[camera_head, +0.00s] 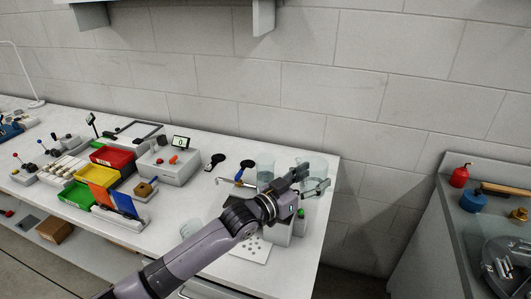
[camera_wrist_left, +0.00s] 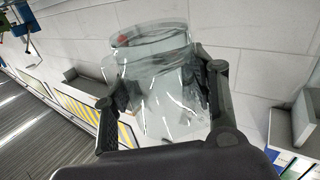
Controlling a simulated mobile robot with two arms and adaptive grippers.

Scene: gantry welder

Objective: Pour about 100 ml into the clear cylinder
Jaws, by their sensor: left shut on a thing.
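My left gripper (camera_head: 308,185) reaches over the right end of the bench and is shut on a clear vessel (camera_head: 316,163). In the left wrist view the vessel (camera_wrist_left: 155,70) stands between the two fingers (camera_wrist_left: 163,110), its wide rim away from the palm. Any liquid in it is hard to make out. A clear cylinder (camera_head: 265,168) stands on the bench just left of the gripper, apart from the held vessel; its lower part is partly hidden by my arm. Graduation marks are too small to read. My right gripper is not in view.
The white bench (camera_head: 318,235) has red (camera_head: 113,157), yellow (camera_head: 77,196) and green bins and a grey box with a display (camera_head: 180,143) to the left.

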